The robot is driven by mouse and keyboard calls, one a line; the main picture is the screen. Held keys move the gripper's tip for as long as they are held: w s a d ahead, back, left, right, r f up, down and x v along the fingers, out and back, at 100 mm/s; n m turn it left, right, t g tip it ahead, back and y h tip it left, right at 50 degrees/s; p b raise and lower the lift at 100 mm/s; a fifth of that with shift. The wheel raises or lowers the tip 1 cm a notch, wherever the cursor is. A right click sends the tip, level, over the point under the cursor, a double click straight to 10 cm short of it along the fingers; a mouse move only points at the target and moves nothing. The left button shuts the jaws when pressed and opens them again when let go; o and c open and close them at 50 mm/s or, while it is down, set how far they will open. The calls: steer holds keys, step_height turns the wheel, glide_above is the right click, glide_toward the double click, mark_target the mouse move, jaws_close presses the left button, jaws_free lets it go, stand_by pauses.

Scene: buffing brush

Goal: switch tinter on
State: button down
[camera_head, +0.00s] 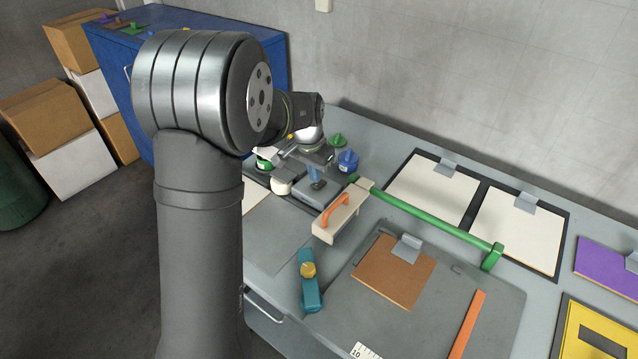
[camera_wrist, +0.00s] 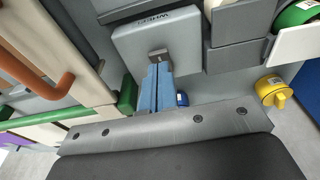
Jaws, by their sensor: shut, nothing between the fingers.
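A light grey box (camera_wrist: 190,38) with dark lettering, too small and turned to read surely, sits in front of my gripper in the wrist view. A small dark switch-like piece (camera_wrist: 158,54) is at its edge. My gripper (camera_wrist: 161,68) has blue fingers, shut and empty, with the tips at or very close to that piece; I cannot tell whether they touch. The switch position cannot be told. Which device is the tinter is not plain from readable labels.
A blue knobbed container (camera_head: 347,161) and green ones stand close by. A wooden block with an orange handle (camera_head: 336,211) and a green bar (camera_head: 430,217) lie to the right. A yellow-knobbed teal tool (camera_head: 311,285) is nearer. A yellow container (camera_wrist: 271,90) shows in the wrist view.

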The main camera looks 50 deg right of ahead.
mark_target(315, 186)
steer(key=shift+f, duration=0.9)
stand_by(0.7)
steer(key=shift+r, duration=3.55)
